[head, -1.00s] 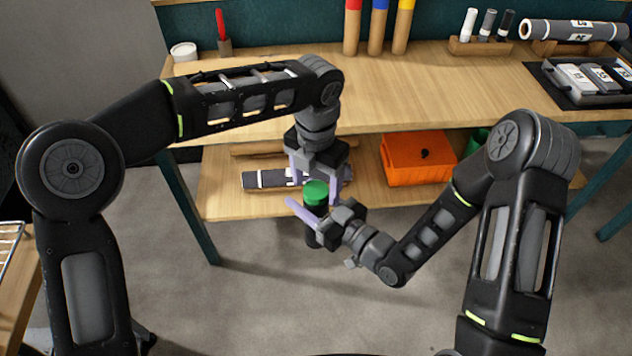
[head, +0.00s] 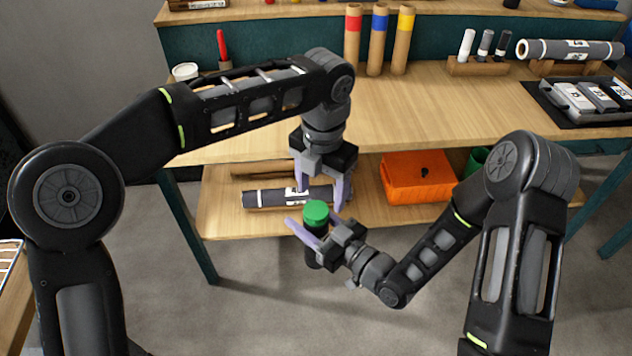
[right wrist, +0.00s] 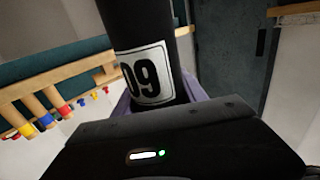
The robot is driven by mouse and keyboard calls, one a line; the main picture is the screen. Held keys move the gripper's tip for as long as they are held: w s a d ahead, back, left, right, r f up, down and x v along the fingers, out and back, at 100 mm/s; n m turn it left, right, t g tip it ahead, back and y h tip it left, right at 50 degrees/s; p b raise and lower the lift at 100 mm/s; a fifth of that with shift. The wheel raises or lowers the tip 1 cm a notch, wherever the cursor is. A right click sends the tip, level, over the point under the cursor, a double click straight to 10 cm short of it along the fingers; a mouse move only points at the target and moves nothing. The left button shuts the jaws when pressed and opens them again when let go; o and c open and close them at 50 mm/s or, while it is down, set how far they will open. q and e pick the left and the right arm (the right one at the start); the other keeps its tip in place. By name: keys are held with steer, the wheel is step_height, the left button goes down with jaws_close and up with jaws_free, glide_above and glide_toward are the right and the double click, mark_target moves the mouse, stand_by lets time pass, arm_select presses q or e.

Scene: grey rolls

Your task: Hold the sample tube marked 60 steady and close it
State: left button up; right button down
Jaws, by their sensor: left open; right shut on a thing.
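The sample tube (head: 314,250) is dark and upright, with a green cap (head: 316,211) on its top end. In the right wrist view the tube (right wrist: 140,20) has a white label (right wrist: 147,73) reading 60 upside down. My right gripper (head: 312,232) is shut on the tube's body below the cap and holds it in front of the bench. My left gripper (head: 321,198) points down, open and empty, just above and behind the cap, its fingers spread. I cannot tell how tightly the cap sits.
A dark roll (head: 275,196) with a white label lies on the lower shelf (head: 225,220) behind the tube. An orange bin (head: 415,178) stands to its right. The bench top (head: 420,110) holds a marker rack (head: 480,66), another roll (head: 570,49) and a black tray (head: 560,105).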

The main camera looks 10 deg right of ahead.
arm_select(q)
steer(key=shift+s+d+r, duration=0.1)
steer(key=shift+d+r, duration=0.1)
steer(key=shift+r, duration=0.2)
steer(key=shift+r+n, duration=0.1)
steer(key=shift+n, duration=1)
steer(key=n, duration=0.7)
steer(key=shift+a+r+y, duration=0.15)
steer(key=shift+r+y, duration=0.15)
steer(key=shift+r, duration=0.05)
steer(key=n, duration=0.5)
steer(key=shift+a+r+n, duration=0.1)
steer(key=shift+r+n, duration=0.1)
steer(key=shift+n, duration=0.2)
steer(key=n, duration=0.5)
steer(key=shift+w+a+r, duration=0.15)
steer(key=shift+w+a, duration=0.05)
steer(key=shift+w, duration=0.05)
steer(key=n, duration=0.5)
steer(key=shift+w+a+r+n, duration=0.1)
steer(key=shift+a+n, duration=0.05)
steer(key=shift+n, duration=0.15)
steer(key=n, duration=0.5)
steer(key=shift+w+a, duration=0.1)
steer(key=shift+a, duration=0.1)
steer(key=n, duration=0.5)
steer(key=shift+d, duration=0.1)
steer(key=n, duration=0.4)
